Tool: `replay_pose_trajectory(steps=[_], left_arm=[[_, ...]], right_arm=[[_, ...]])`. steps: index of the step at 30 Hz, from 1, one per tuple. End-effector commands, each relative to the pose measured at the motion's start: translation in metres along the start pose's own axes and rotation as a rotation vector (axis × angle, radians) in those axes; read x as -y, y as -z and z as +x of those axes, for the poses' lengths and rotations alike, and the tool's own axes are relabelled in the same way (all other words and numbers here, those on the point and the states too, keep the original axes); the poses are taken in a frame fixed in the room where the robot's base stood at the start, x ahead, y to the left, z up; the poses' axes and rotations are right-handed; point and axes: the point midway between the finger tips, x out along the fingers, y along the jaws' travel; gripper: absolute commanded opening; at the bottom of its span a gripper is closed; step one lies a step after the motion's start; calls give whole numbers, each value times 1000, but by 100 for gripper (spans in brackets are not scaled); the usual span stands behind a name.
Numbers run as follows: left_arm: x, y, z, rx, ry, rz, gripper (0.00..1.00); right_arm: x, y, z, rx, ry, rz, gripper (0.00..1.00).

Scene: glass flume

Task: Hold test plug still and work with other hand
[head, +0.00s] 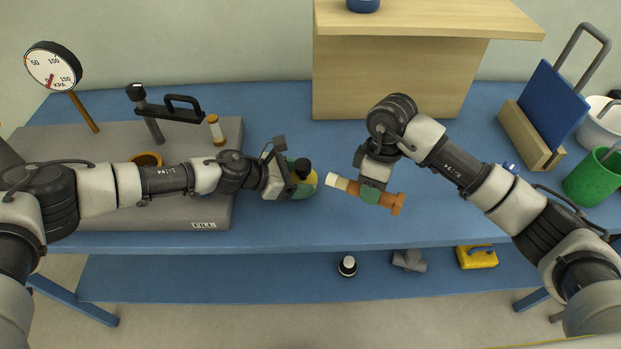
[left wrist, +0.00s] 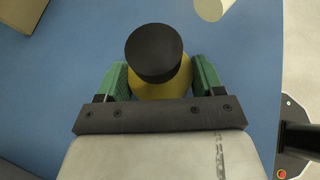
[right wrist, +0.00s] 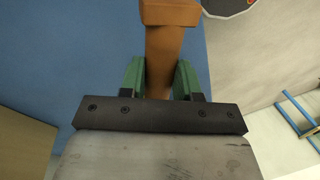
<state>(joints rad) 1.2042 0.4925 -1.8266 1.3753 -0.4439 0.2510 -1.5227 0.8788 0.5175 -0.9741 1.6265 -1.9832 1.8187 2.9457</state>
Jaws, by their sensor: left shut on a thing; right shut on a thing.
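The test plug appears to be the yellow piece with a round black top (left wrist: 154,52). It also shows in the head view (head: 302,165), above the blue bench. My left gripper (head: 303,186) is shut on its yellow body, with a green finger on each side, and partly hides it. My right gripper (head: 370,194) is shut on an orange-brown tool (right wrist: 172,50). In the head view the tool has a pale white end (head: 332,180) pointing left at the plug and a wider orange end at the right. A gap separates the white end from the plug.
A grey platform (head: 215,205) at left carries a black-handled lever (head: 180,105), a small white-and-orange piece (head: 215,130) and an orange ring (head: 147,159). A pressure gauge (head: 52,66) stands behind. A wooden block (head: 390,75), blue board (head: 552,100) and green bucket (head: 594,178) stand behind and right.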

Motion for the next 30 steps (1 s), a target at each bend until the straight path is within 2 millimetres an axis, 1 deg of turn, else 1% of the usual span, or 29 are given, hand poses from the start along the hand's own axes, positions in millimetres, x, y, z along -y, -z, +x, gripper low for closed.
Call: replay_pose_trajectory(steps=[3,4,9,10,17,20,23,27,30], left_arm=[[0,0,0,-1,-1,0,54],[0,0,0,-1,-1,0,69],[0,0,0,-1,-1,0,95],[0,0,0,-1,-1,0,97],[0,0,0,0,-1,0,97],[-1,0,-6,-1,-2,0,97],[-2,1,-20,-1,-3,-1,97],[-2,1,-44,-1,-3,0,97],[-1,1,-59,0,-2,0,97]], right_arm=[[0,0,0,0,0,0,0],[0,0,0,0,0,0,0],[0,0,0,0,0,0,0],[0,0,0,0,0,0,0],[0,0,0,0,0,0,0],[0,0,0,0,0,0,0],[0,0,0,0,0,0,0],[0,0,0,0,0,0,0],[0,0,0,0,0,0,0]])
